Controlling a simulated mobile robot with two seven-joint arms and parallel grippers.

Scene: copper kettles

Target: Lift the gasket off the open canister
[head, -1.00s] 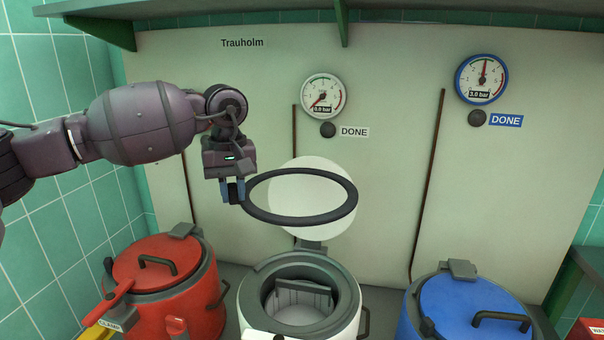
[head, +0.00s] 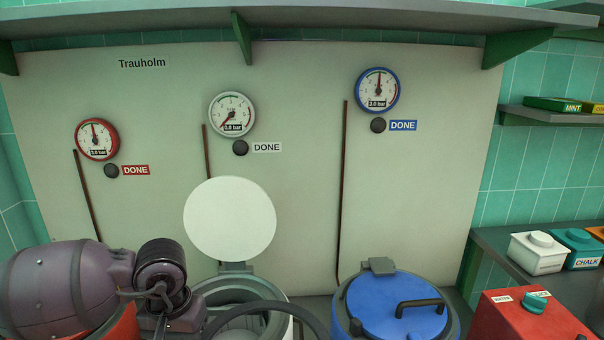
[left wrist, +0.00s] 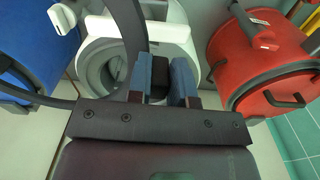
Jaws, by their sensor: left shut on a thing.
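The open white canister (head: 204,290) stands at the bottom of the head view, its round white lid (head: 230,218) raised behind it. It also shows in the left wrist view (left wrist: 98,28), with its mouth facing the camera. The gasket is a dark ring (head: 262,306), cut off by the bottom edge of the head view and overlapping the canister's front. In the left wrist view, the gasket (left wrist: 128,22) curves past my left gripper (left wrist: 160,80), whose blue fingers are shut on its dark block. The fingers are hidden in the head view. My right gripper is not in view.
A blue lidded canister (head: 395,308) stands right of the white one. A red canister (left wrist: 265,65) stands on the other side, mostly behind my arm in the head view. A red box (head: 530,318) and small tubs (head: 540,252) are at the right. A shelf (head: 330,22) spans the top.

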